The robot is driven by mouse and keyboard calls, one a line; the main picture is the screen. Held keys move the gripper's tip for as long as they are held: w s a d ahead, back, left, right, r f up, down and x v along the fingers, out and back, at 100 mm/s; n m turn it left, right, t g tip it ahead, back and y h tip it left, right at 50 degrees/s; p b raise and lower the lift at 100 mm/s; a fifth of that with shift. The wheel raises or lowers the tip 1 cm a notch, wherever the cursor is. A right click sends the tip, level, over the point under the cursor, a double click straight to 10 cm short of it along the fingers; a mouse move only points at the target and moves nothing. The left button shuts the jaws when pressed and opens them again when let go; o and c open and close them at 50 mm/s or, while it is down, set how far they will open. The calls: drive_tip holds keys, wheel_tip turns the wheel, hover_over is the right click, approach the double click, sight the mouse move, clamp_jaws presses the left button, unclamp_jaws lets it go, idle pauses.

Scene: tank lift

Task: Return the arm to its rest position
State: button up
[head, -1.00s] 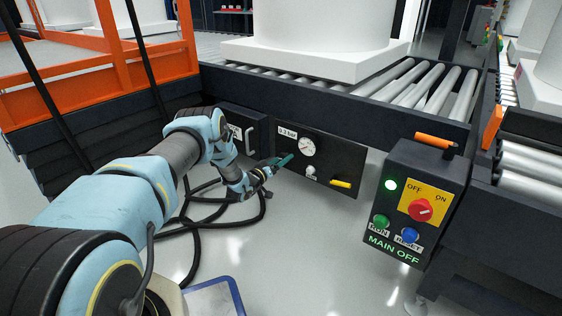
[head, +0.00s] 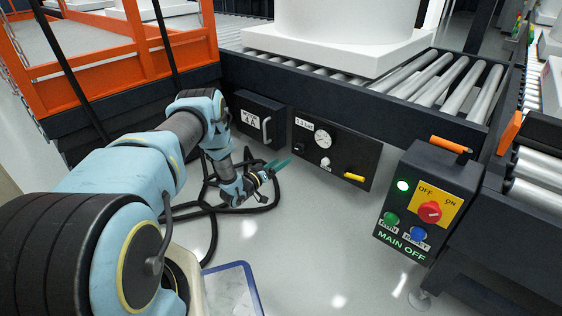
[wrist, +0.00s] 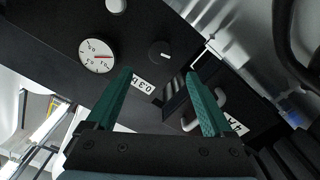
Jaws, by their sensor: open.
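My gripper (head: 277,166) is at the end of my light-blue arm, in front of the conveyor's side and left of the black gauge panel (head: 345,170). In the wrist view its two green fingers (wrist: 166,103) stand apart with nothing between them. Beyond the fingers, the wrist view shows the panel with its round gauge (wrist: 97,55), a black knob (wrist: 160,52) and a white label. My arm is stretched forward and bent down at the elbow. The gripper appears apart from the panel.
A control box (head: 427,203) with a red switch and a lit green lamp stands at right. The roller conveyor (head: 320,82) carries a large white tank (head: 345,25). An orange-railed platform (head: 120,50) is at left. A black hose (head: 225,207) lies on the floor below my gripper.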

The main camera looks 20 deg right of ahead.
drive_tip(key=shift+w+r, duration=0.1)
drive_tip(key=w+a+r+n+y+p, duration=0.1)
drive_tip(key=w+a+r+y, duration=0.3)
drive_tip(key=a+r, duration=0.3)
drive_tip(key=w+a+r+y+p, duration=0.2)
drive_tip(key=w+a+r+y, duration=0.25)
drive_tip(key=r, duration=0.55)
drive_tip(key=s+a+r+n+g+y+p, duration=0.1)
drive_tip(key=s+a+r+n+y+p, duration=0.1)
drive_tip(key=s+a+r+y, duration=0.55)
drive_tip(key=s+a+r+n+g+p, duration=0.1)
drive_tip(key=s+a+r+g, duration=0.1)
drive_tip(key=s+a+r, duration=0.5)
drive_tip(key=s+a+r+g, duration=0.2)
drive_tip(key=s+a, duration=0.1)
drive_tip(key=s, duration=0.8)
drive_tip(key=s+a+r+n+g+p, duration=0.15)
drive_tip(key=s+a+r, duration=0.35)
drive_tip(key=s, duration=0.5)
drive_tip(key=w+p+v, duration=0.3)
drive_tip(key=p+v, duration=1.5)
drive_tip(key=p, duration=0.1)
drive_tip(key=w+r+p+v, duration=0.1)
drive_tip(key=w+p+v, duration=0.3)
drive_tip(key=p+v, duration=1.4)
drive_tip(key=shift+a+r+m+g+p, duration=0.3)
drive_tip(key=shift+r+m+g+p, duration=0.05)
drive_tip(key=shift+r, duration=0.3)
